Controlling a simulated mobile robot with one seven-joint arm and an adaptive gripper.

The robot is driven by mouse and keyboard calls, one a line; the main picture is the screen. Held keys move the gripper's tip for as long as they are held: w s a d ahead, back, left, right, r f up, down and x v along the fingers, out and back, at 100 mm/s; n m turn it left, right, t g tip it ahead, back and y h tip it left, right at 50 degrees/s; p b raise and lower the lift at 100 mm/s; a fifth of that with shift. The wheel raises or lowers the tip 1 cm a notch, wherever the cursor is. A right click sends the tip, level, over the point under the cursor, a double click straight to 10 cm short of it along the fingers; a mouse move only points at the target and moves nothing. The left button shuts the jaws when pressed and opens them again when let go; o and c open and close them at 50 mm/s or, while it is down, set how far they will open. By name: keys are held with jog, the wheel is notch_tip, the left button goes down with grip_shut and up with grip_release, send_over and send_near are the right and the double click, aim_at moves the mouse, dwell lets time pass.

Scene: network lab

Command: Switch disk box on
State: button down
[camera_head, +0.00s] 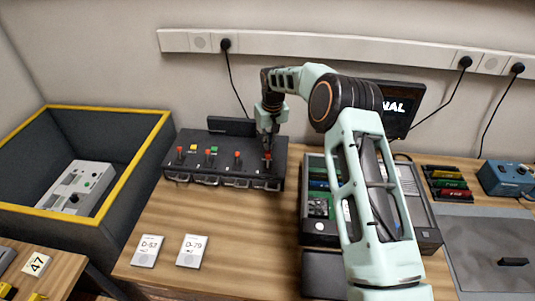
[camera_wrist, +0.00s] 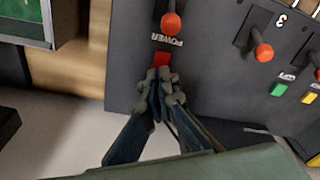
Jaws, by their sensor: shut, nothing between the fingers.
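A dark box (camera_head: 222,168) with several red-tipped levers stands at the back of the wooden table. No label in view calls it a disk box. My gripper (camera_head: 267,149) points down over its right end. The box fills much of the wrist view (camera_wrist: 225,85). There a red-knobbed lever (camera_wrist: 171,23) stands beside the word POWER, with a small red square (camera_wrist: 161,58) on the other side of the word. The shut, empty fingertips (camera_wrist: 158,80) are right at the red square. I cannot tell whether they touch it. Lit green (camera_wrist: 278,89) and yellow (camera_wrist: 309,97) squares show near another lever.
An open case (camera_head: 428,236) with green boards stands right of the box, partly behind my arm. A yellow-rimmed bin (camera_head: 147,109) is at left. Two white cards, D-53 (camera_head: 148,249) and D-79 (camera_head: 192,250), lie in front. Table between is clear.

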jog(key=shift+f+b, duration=0.5)
jog(key=shift+f, duration=0.3)
jog(key=shift+s, duration=0.1)
jog(key=shift+r+p, duration=1.75)
jog(key=shift+r, duration=1.8)
